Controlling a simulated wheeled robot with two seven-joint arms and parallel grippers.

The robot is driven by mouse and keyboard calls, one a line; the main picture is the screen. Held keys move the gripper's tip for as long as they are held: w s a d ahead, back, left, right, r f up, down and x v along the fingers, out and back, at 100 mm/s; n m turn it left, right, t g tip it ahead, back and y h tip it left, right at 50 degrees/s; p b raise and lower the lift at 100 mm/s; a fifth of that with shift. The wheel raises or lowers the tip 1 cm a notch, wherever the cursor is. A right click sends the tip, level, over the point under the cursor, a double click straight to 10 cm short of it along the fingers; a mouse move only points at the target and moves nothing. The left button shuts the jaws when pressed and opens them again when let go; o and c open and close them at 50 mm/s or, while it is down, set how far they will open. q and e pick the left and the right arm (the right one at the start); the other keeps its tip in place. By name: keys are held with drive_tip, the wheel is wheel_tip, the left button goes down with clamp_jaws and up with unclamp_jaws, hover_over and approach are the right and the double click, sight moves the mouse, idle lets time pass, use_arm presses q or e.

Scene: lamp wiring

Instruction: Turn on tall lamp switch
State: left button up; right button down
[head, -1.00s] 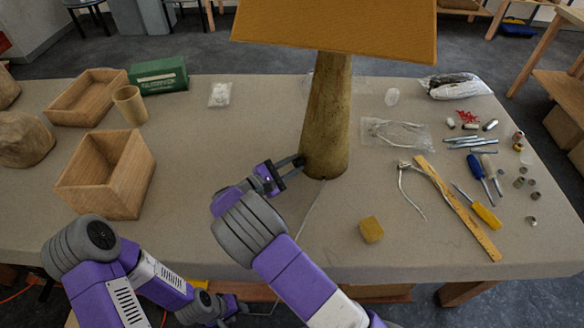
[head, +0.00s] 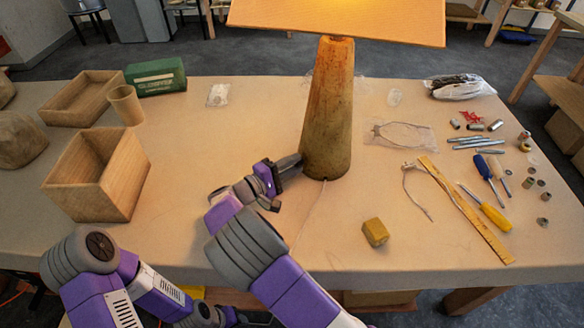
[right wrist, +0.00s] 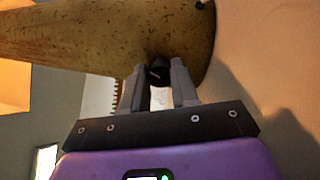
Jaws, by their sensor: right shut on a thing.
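The tall lamp has a tapered, mottled brown body (head: 331,110) that stands upright on the table. Its wide yellow-orange shade (head: 340,22) glows brightly. My right gripper (head: 292,165) is at the lower left of the body. In the right wrist view the fingers (right wrist: 158,84) are shut on a small dark switch knob (right wrist: 157,70) near the lamp's base. In the head view the fingers hide the knob. My left gripper (head: 238,318) is low at the bottom edge, and its fingers are too unclear to judge.
A pale cord (head: 309,212) runs from the lamp toward the front edge. A yellow block (head: 375,232), ruler (head: 466,208), screwdrivers (head: 484,208) and small parts lie to the right. Wooden boxes (head: 98,178) and a green box (head: 156,77) stand at the left.

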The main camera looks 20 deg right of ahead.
idle(0.3)
drive_tip(key=c, duration=0.9)
unclamp_jaws()
drive_tip(key=shift+o, duration=0.2)
drive_tip(key=p+v, duration=0.1)
drive_tip(key=v, duration=0.6)
drive_tip(key=shift+a+p, duration=0.2)
drive_tip(key=shift+p, duration=0.1)
drive_tip(key=shift+s+a, duration=0.1)
drive_tip(key=shift+a, duration=0.05)
